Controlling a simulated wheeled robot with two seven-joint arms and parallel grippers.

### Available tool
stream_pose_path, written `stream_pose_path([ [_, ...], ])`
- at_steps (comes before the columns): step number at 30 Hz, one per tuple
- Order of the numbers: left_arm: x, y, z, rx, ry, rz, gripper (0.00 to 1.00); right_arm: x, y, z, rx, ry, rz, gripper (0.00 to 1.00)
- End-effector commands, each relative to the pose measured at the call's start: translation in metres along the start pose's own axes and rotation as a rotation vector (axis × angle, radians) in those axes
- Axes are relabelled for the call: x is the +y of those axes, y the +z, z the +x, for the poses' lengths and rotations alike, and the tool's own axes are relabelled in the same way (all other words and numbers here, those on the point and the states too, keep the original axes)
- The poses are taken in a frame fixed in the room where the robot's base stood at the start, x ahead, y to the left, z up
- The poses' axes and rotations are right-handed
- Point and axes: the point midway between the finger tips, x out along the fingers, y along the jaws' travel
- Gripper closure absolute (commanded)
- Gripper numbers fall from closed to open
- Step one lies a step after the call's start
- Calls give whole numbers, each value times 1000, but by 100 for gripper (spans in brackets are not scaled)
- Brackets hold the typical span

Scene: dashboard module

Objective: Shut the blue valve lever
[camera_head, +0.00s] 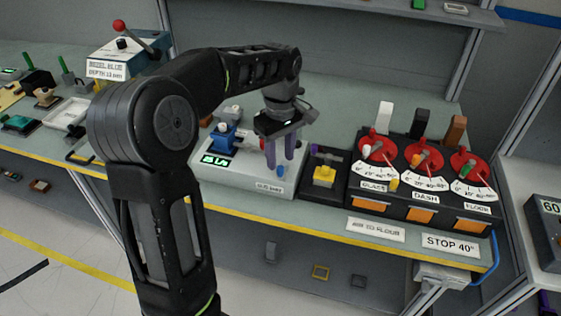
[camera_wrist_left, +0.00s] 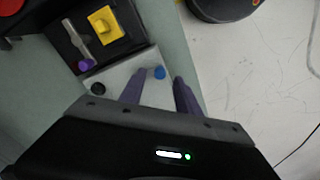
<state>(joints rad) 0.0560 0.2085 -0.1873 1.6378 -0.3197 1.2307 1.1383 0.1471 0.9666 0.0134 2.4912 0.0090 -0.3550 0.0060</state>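A small blue knob (camera_head: 281,172) sits on the front right of the pale grey module (camera_head: 245,183); it also shows in the left wrist view (camera_wrist_left: 159,72). A larger blue fitting (camera_head: 222,136) stands at the module's back left, behind a lit green display. I cannot tell for sure which blue part is the valve lever. My left gripper (camera_head: 280,161) points down over the module's right part, its purple fingers apart. In the left wrist view the blue knob shows between and just beyond the fingertips (camera_wrist_left: 159,76), and nothing is between the fingers. My right gripper is not in view.
A black box with a yellow block (camera_head: 324,175) stands just right of the module. Further right is a panel with red dials (camera_head: 421,157) and upright handles. A red-knobbed lever box (camera_head: 125,50) stands at back left. The yellow table edge (camera_head: 330,226) runs in front.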

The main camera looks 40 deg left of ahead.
Motion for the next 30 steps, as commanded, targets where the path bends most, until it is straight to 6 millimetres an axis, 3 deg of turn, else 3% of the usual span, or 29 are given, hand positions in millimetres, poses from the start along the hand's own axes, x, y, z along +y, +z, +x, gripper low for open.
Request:
stream_pose_path([
  [6,0,0,26,-1,-2,-1,61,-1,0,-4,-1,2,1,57],
  [16,0,0,30,0,1,0,61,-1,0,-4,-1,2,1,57],
  [30,0,0,30,0,1,0,99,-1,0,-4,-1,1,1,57],
])
